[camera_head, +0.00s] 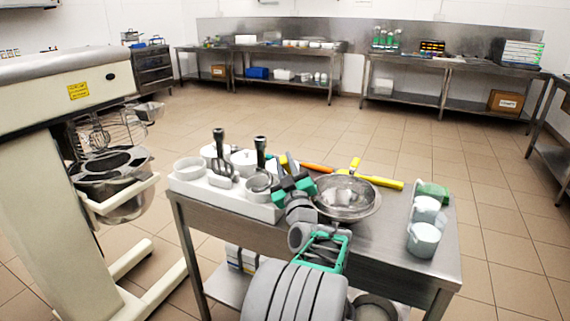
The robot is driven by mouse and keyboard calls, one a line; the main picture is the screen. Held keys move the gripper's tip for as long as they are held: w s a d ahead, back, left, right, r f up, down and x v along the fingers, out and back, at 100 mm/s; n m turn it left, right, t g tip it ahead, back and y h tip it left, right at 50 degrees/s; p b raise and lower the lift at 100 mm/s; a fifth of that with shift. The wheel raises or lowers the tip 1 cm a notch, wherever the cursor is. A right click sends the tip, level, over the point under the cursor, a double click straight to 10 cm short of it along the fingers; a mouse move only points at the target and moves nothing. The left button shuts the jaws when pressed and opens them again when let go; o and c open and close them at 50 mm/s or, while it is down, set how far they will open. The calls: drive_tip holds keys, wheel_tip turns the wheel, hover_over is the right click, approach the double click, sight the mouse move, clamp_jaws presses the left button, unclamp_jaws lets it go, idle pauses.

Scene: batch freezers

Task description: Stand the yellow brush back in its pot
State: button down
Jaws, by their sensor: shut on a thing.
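My gripper (292,184) is over the near table, between the white tray and the metal bowl. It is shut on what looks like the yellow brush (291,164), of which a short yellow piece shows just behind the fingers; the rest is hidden. I cannot tell whether its lower end touches anything. The brush's pot cannot be made out for certain; small round containers stand in the white tray just left of my gripper.
The white tray (246,206) holds white tubs and dark-handled tools. The metal bowl (346,213) stands close right of my gripper. An orange stick (318,168) lies behind. Pale mugs (423,240) stand at the right edge. A large machine (40,150) is at left.

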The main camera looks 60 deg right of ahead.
drive_tip(key=c, duration=1.3)
unclamp_jaws()
drive_tip(key=shift+r+p, duration=0.2)
drive_tip(key=shift+p, duration=0.15)
drive_tip(key=b+v, duration=0.1)
drive_tip(key=v, duration=0.2)
drive_tip(key=shift+d+f, duration=0.1)
drive_tip(key=shift+f, duration=0.05)
drive_tip(key=s+a+b, duration=0.1)
drive_tip(key=s+a, duration=0.7)
drive_tip(key=shift+s, duration=0.4)
drive_tip(key=shift+a, duration=0.15)
